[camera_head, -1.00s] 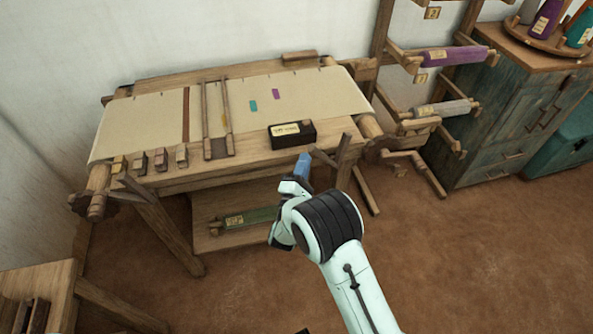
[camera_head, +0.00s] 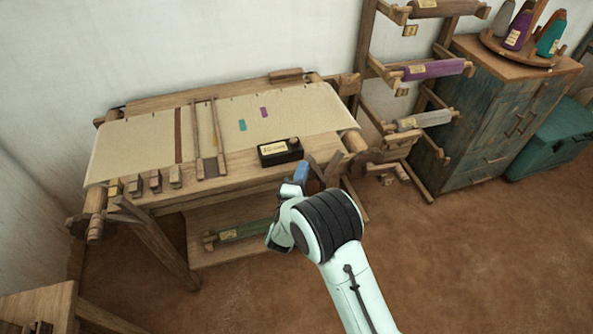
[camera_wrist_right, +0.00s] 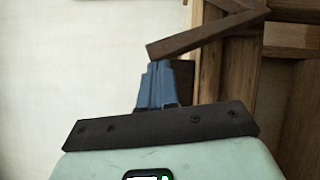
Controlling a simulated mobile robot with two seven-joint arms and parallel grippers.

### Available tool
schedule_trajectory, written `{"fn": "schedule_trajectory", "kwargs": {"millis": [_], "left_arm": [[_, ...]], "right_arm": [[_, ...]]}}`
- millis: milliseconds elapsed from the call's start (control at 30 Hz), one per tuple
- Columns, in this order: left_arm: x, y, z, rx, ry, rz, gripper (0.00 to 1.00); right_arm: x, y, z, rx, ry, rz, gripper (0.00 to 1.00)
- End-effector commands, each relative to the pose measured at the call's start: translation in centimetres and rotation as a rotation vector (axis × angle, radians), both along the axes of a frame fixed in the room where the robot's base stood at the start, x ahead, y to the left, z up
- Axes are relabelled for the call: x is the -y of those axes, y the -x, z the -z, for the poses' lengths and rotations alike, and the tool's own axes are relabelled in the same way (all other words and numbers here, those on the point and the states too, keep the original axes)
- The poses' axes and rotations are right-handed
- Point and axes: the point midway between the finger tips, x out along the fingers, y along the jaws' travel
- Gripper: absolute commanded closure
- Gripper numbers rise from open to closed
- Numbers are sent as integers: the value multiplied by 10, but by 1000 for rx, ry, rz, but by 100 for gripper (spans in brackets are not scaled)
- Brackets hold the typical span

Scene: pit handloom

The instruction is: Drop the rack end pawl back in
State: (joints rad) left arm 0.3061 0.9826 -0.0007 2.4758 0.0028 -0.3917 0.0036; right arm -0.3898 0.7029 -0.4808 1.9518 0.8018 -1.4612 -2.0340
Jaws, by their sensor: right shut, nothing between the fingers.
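My right gripper (camera_head: 301,168) has blue fingers, shut and empty, at the loom's front right corner. The fingers also show in the right wrist view (camera_wrist_right: 157,68). A brown wooden bar, which looks like the pawl (camera_wrist_right: 205,33), slants just beyond the fingertips there; I cannot tell whether they touch. In the head view, wooden levers (camera_head: 332,168) form a V just right of the fingers, partly hidden by my arm. Whether the pawl sits in its teeth cannot be made out. My left gripper is not in view.
The loom's cream cloth (camera_head: 140,140) lies left of my gripper. A black labelled box (camera_head: 281,153) stands on the front beam close to the fingers. A rack with rolls (camera_head: 433,70) and a blue-green cabinet (camera_head: 490,120) stand right. The brown floor (camera_head: 480,260) is open at front right.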

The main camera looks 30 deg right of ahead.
Motion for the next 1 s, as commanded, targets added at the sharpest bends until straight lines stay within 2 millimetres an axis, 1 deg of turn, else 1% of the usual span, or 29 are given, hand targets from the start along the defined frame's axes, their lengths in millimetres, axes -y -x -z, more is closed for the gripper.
{"fn": "schedule_trajectory", "kwargs": {"millis": [33, 200, 400, 700, 1000], "left_arm": [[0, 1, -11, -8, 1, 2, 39], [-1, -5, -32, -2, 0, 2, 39], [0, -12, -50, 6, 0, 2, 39], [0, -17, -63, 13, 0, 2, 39], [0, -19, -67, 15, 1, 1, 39]], "right_arm": [[6, 1, -12, 13, -42, 2, 100], [24, 5, -22, 51, -198, 3, 100], [44, 10, -28, 91, -367, 2, 100], [67, 16, -30, 133, -545, 2, 100], [77, 18, -29, 150, -621, 1, 100]]}}
